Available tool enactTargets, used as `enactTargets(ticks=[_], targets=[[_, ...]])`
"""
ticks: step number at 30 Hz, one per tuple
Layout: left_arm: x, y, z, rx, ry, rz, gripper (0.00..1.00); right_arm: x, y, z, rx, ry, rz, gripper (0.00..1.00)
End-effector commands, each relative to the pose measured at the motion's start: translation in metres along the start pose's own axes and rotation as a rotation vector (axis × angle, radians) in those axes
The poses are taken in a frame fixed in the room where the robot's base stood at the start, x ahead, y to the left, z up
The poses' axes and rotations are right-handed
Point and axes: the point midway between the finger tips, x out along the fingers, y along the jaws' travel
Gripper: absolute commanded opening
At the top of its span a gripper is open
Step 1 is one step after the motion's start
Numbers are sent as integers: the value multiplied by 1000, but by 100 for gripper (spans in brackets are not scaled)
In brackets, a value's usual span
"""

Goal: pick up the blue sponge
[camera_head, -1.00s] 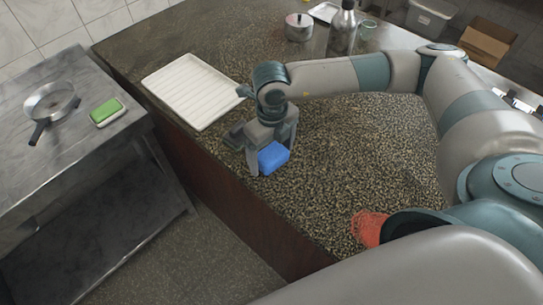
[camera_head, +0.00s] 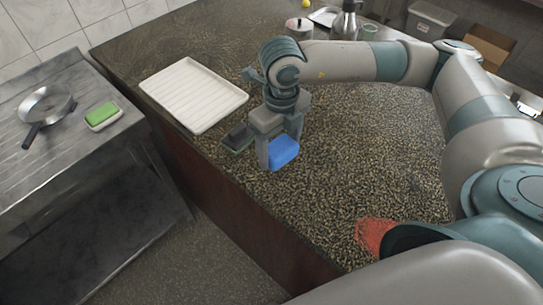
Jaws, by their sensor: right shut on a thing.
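The blue sponge (camera_head: 284,151) is a small bright blue block in the middle of the head view, near the front edge of the speckled counter. My right gripper (camera_head: 280,150) points down from above and is shut on the blue sponge, with a finger on either side. Whether the sponge is clear of the counter is hard to tell. My left gripper is not in view.
A white ribbed tray (camera_head: 235,98) lies left of the gripper. A dark block (camera_head: 238,137) sits just left of the gripper. A red item (camera_head: 372,236) lies at the front. A steel side table (camera_head: 100,165) holds a pan (camera_head: 46,104) and a green sponge (camera_head: 101,114).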

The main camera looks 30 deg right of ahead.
Motion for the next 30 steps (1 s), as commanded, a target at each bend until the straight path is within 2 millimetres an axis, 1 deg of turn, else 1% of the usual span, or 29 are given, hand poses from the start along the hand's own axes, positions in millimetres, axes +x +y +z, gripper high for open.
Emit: enactTargets(ticks=[1,9,15,21,30], targets=[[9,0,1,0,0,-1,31,-2,-5,-9,1,-4,-2,47],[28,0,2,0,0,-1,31,-33,-23,-56,1,-4,-2,47],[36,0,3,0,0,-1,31,-50,-32,-79,0,-4,-1,47],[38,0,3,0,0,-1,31,-57,-35,-89,0,-1,-1,47],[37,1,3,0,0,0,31,-58,-35,-89,0,0,0,47]])
